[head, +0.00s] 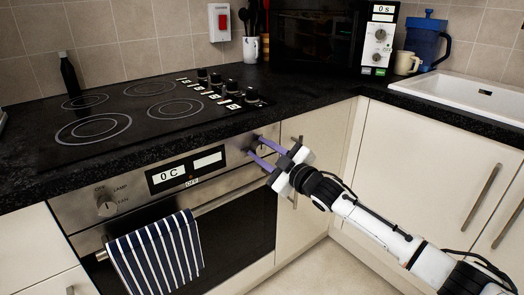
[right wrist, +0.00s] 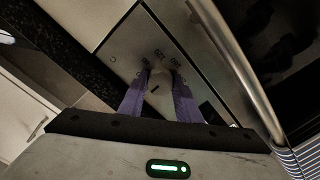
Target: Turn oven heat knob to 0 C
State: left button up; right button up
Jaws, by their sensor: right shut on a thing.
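The oven display (head: 168,175) reads 0 C. My left gripper is not in view.
Another knob (head: 107,208) marked LAMP sits at the panel's left. A striped towel (head: 155,257) hangs over the oven handle (head: 212,197). The black hob (head: 140,113) lies above, with several knobs on its right. Cream cupboards (head: 420,160) stand at the right.

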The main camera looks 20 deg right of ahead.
jog(key=o, duration=1.1)
jog(key=shift+c, duration=0.2)
jog(key=shift+s+d, duration=0.15)
jog(key=shift+s, duration=0.3)
pick_arm(q)
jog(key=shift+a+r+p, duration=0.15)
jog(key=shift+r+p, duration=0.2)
jog(key=shift+p, duration=0.5)
pick_arm(e)
jog(key=v, duration=0.9)
jog(key=shift+s, duration=0.15)
jog(key=s+a+f+m+g+h+p, duration=0.2)
jog(key=s+a+f+m+g+p, duration=0.35)
jog(key=s+f, duration=0.75)
pick_arm(q)
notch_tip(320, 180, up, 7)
jog(key=p, duration=0.5)
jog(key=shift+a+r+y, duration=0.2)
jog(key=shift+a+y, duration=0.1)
pick_arm(e)
jog(key=s+a+f+m+g, duration=0.1)
jog(key=s+f+m, duration=0.1)
jog(key=s, duration=0.8)
jog(key=s+a+f+m+g+h, duration=0.1)
jog(key=s+f, duration=0.4)
jog(key=s, duration=0.6)
jog(key=shift+s+a+f+m+g+h, duration=0.25)
jog(key=shift+a+m+g, duration=0.25)
jog(key=shift+a, duration=0.25)
